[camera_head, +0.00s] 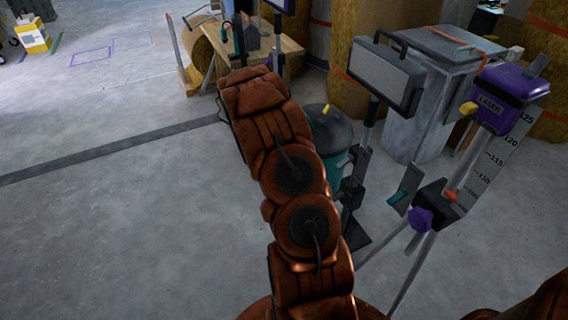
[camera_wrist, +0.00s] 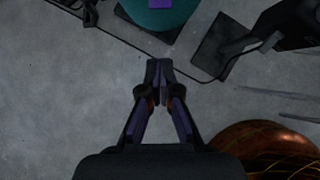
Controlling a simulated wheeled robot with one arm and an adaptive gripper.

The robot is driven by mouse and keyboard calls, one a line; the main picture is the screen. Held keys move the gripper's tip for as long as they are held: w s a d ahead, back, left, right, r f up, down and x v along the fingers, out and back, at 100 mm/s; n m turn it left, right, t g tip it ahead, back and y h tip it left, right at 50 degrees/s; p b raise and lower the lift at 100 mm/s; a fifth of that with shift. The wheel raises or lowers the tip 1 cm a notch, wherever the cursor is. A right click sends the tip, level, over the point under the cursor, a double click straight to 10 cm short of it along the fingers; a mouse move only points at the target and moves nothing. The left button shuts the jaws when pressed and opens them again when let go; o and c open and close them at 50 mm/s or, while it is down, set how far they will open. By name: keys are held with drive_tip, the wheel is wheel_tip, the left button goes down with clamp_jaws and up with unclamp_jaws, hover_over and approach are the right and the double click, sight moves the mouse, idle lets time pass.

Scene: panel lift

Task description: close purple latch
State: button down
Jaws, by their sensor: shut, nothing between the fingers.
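My gripper (camera_wrist: 159,70) points down over the grey floor in the wrist view, its dark fingers with purple sides shut together and empty. A small purple piece (camera_wrist: 159,3), perhaps the latch, shows at the top edge of that view on a round teal container (camera_wrist: 165,18). It lies beyond my fingertips, apart from them. Only its lower part shows, so I cannot tell how it stands. In the head view the teal container (camera_head: 336,160) with its dark lid (camera_head: 328,122) stands right of my arm, which hides my gripper and part of the container.
A work lamp (camera_head: 385,75) on a stand and a tripod with a purple laser box (camera_head: 505,92) and a purple knob (camera_head: 420,219) stand right. A dark base plate (camera_wrist: 222,45) and a cable lie near the container.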

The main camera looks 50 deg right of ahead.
drive_tip(key=shift+a+r+p, duration=0.15)
drive_tip(key=shift+a+r, duration=0.05)
drive_tip(key=shift+r, duration=0.55)
drive_tip(key=shift+a+r+p, duration=0.15)
drive_tip(key=shift+a+r, duration=0.05)
drive_tip(key=shift+r, duration=0.55)
drive_tip(key=shift+r, duration=0.1)
drive_tip(key=s+a+r+m+g, duration=0.1)
drive_tip(key=s+a+r+m, duration=0.35)
drive_tip(key=a+r, duration=0.3)
drive_tip(key=s+a+r+m+g, duration=0.1)
drive_tip(key=s+a+r+m, duration=0.4)
drive_tip(key=r, duration=0.4)
drive_tip(key=s+a+r+m+g+y, duration=0.15)
drive_tip(key=s+a+m, duration=0.25)
drive_tip(key=s+a, duration=0.45)
drive_tip(key=s+a+r+m+y, duration=0.3)
drive_tip(key=s+a, duration=0.3)
drive_tip(key=a, duration=0.5)
drive_tip(key=s+a+r+m+y, duration=0.2)
drive_tip(key=s+a+r+m, duration=0.15)
drive_tip(key=s+a, duration=0.5)
drive_tip(key=s+p+v, duration=0.2)
drive_tip(key=p+v, duration=0.9)
drive_tip(key=s+r+p+v, duration=0.1)
drive_tip(key=s+p+v, duration=0.1)
drive_tip(key=p+v, duration=0.8)
drive_tip(key=shift+a+r+p, duration=0.3)
drive_tip(key=shift+a+p, duration=0.15)
drive_tip(key=shift+p, duration=0.25)
